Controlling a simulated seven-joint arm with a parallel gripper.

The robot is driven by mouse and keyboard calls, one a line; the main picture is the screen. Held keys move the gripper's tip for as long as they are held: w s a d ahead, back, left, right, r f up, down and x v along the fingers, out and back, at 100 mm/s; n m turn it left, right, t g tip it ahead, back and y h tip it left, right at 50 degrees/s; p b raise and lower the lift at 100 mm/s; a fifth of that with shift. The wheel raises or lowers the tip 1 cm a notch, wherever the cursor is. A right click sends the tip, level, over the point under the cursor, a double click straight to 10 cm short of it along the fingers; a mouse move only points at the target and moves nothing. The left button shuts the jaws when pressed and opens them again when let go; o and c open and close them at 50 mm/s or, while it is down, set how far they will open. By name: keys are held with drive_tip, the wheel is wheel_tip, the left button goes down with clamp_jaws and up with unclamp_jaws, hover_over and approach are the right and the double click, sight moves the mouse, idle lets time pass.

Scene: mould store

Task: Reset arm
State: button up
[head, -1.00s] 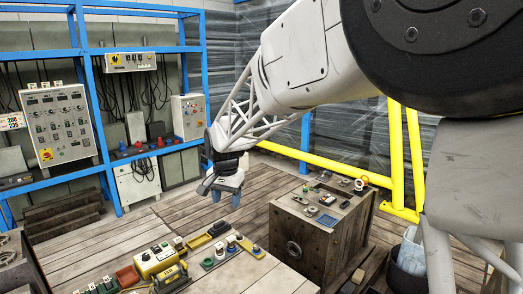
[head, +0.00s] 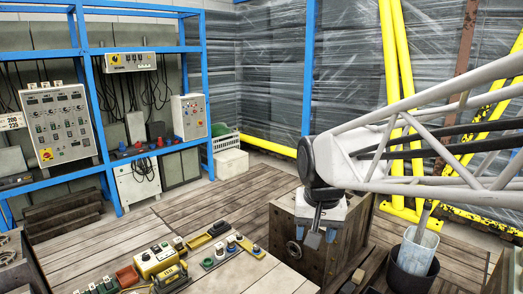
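My arm reaches in from the right edge and covers most of the crate's top, so the small items seen there earlier are hidden.
A wooden table (head: 235,278) at the front holds a yellow control box (head: 157,260) and several small parts. A blue shelf frame (head: 112,180) with control panels stands at left. Yellow rails (head: 395,150) and buckets (head: 412,262) are at right. Floor boards behind the table are clear.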

drive_tip(key=s+d+f, duration=0.2)
drive_tip(key=s+d, duration=0.1)
drive_tip(key=s, duration=0.5)
drive_tip(key=s+d+f+n, duration=0.1)
drive_tip(key=s+d, duration=0.3)
drive_tip(key=s, duration=0.4)
drive_tip(key=shift+f+t, duration=0.3)
drive_tip(key=shift+f, duration=0.25)
drive_tip(key=shift+d, duration=0.1)
